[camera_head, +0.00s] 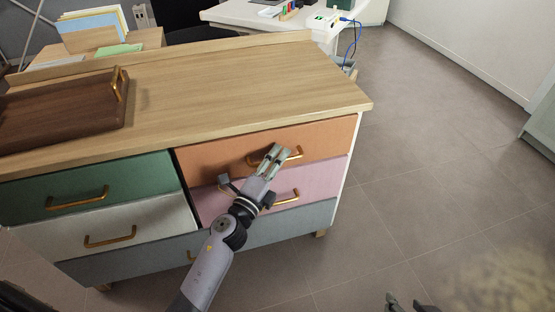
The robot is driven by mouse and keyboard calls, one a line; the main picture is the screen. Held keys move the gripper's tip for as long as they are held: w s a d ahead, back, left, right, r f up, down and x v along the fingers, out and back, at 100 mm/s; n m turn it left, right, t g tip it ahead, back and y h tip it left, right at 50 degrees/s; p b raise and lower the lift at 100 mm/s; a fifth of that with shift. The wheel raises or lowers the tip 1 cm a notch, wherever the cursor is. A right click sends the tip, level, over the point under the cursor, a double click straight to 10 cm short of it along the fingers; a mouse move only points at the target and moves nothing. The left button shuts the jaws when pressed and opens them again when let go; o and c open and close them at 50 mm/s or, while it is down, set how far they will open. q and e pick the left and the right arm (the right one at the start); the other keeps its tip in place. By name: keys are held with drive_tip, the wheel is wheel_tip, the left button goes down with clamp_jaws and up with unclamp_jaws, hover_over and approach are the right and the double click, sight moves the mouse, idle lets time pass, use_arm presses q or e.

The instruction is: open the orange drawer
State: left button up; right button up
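The orange drawer (325,138) is the top right drawer of a wooden-topped cabinet, and its front looks flush with the cabinet. Its brass bar handle (297,154) runs across the middle of the front. My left gripper (275,153) is at this handle, its two fingers over the bar's middle and hiding part of it. The fingers are close together; I cannot tell whether they are closed on the bar. My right gripper (405,302) is at the bottom edge of the view, open and empty, away from the cabinet. Only its fingertips show.
A pink drawer (325,177) lies directly below, partly behind my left arm. Green (130,180) and white (155,217) drawers are at left, with a wide grey-blue drawer (290,228) underneath. A brown tray (60,110) sits on the cabinet top. The floor at right is clear.

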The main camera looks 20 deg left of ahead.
use_arm(q)
drive_tip(key=shift+c, duration=0.4)
clamp_jaws()
idle(0.5)
